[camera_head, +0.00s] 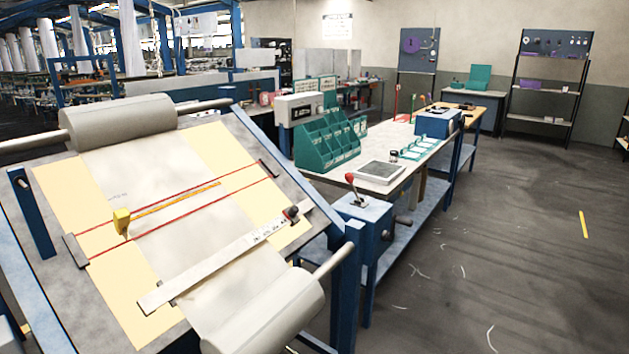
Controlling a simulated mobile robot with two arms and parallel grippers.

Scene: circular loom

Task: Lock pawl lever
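A lever with a red knob (350,178) stands on top of a blue box (362,209) at the front end of the long workbench, near the middle of the view. The lever leans slightly to the left. No label on it can be read, so I cannot tell for sure whether it is the pawl lever. A dark handle (403,220) sticks out from the right side of the box. Neither of my grippers shows in the view.
A sloped table (50,190) with a fabric roll (118,122), a lower roll (270,312), a yellow tape measure (122,221) and a long ruler (225,262) fills the left. Green bins (328,145) stand on the workbench (384,185).

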